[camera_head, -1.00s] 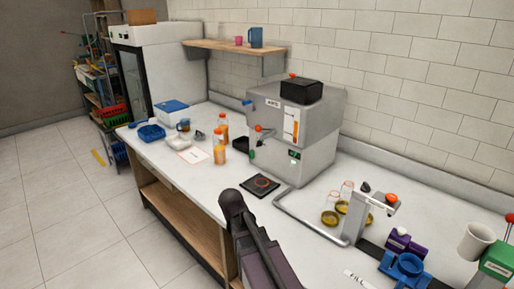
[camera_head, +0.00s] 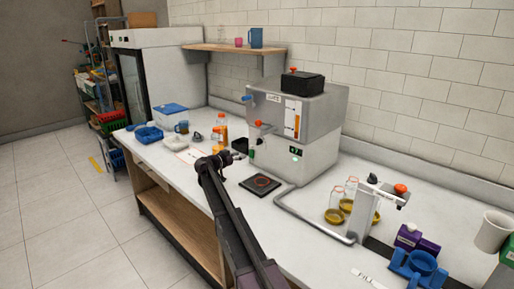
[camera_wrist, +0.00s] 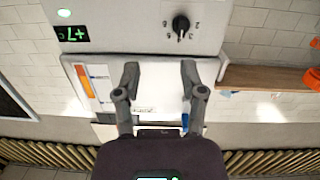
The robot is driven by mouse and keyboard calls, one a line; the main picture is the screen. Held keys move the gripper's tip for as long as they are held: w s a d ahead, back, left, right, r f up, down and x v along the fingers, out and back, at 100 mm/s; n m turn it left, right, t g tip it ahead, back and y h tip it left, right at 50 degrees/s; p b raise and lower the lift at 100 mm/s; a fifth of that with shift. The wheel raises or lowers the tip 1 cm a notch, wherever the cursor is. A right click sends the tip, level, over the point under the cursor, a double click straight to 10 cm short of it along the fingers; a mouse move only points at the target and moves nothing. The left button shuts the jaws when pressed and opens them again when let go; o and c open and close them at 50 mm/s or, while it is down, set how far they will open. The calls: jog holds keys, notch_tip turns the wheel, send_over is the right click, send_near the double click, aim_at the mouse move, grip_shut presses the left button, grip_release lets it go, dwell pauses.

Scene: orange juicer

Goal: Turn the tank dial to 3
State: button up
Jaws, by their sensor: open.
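The grey juicer machine (camera_head: 312,155) stands on the counter against the wall, with a black box on top. In the wrist view, a black dial (camera_wrist: 181,24) sits on a light panel with small marks around it. Its exact setting is too small to read surely. I cannot pick the dial out in the head view. My gripper (camera_head: 237,156) is near the machine's front left side. In the wrist view my gripper (camera_wrist: 160,75) has its two fingers spread with nothing between them. The dial lies beyond the fingertips, slightly right, and is not touched.
A green-lit display (camera_wrist: 72,34) is left of the dial. Orange bottles (camera_head: 222,130) stand left of the machine. A black pad (camera_head: 261,185) lies in front of it. A bent metal pipe (camera_head: 310,222) runs along the counter at right.

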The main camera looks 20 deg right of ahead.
aim_at(257, 141)
jog(key=w, duration=0.1)
jog(key=w+r+t+h, duration=0.1)
jog(key=w, duration=0.1)
jog(key=shift+w+a, duration=0.2)
jog(key=shift+w, duration=0.05)
jog(key=x, duration=1.3)
jog(key=shift+w+d, duration=0.1)
jog(key=shift+d, duration=0.3)
grip_shut()
